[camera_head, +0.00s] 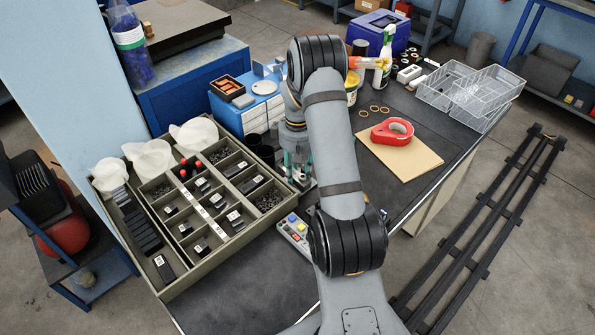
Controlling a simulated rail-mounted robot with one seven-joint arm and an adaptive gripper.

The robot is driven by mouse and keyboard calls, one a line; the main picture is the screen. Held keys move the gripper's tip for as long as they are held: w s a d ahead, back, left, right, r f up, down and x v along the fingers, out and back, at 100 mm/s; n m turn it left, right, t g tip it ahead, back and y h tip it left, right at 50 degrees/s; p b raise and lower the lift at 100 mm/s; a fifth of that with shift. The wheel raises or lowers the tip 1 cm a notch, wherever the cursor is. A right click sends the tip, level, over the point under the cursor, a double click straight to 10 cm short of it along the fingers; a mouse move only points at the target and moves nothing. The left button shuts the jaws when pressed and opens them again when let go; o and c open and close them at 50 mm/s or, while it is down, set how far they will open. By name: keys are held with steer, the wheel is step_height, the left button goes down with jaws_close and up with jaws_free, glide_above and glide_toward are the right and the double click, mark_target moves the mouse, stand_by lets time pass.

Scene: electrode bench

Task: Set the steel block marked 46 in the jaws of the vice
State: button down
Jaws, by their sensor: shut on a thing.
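My gripper (299,176) points down just right of the compartment tray (172,293), below my bent arm. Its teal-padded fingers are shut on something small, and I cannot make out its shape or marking. Several dark blocks with white labels, such as one at the front left (165,268) and one in a right compartment (235,220), lie in the tray. Their numbers are too small to read, so I cannot tell which is marked 46. I cannot make out the vice for certain; my arm and gripper cover part of the bench.
A control box with coloured buttons (294,232) sits near my gripper, beside my arm. Clear wire-like baskets (470,92) stand farther right. The dark bench front (240,290) is clear.

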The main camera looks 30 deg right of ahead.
steer(key=shift+f+b, duration=0.45)
steer(key=shift+f, duration=0.1)
steer(key=c, duration=1.1)
jaws_free()
steer(key=shift+r, duration=0.1)
step_height(320, 180, up, 12)
steer(key=shift+f, duration=0.1)
step_height(320, 180, up, 5)
steer(key=p, duration=0.4)
steer(key=shift+p, duration=0.4)
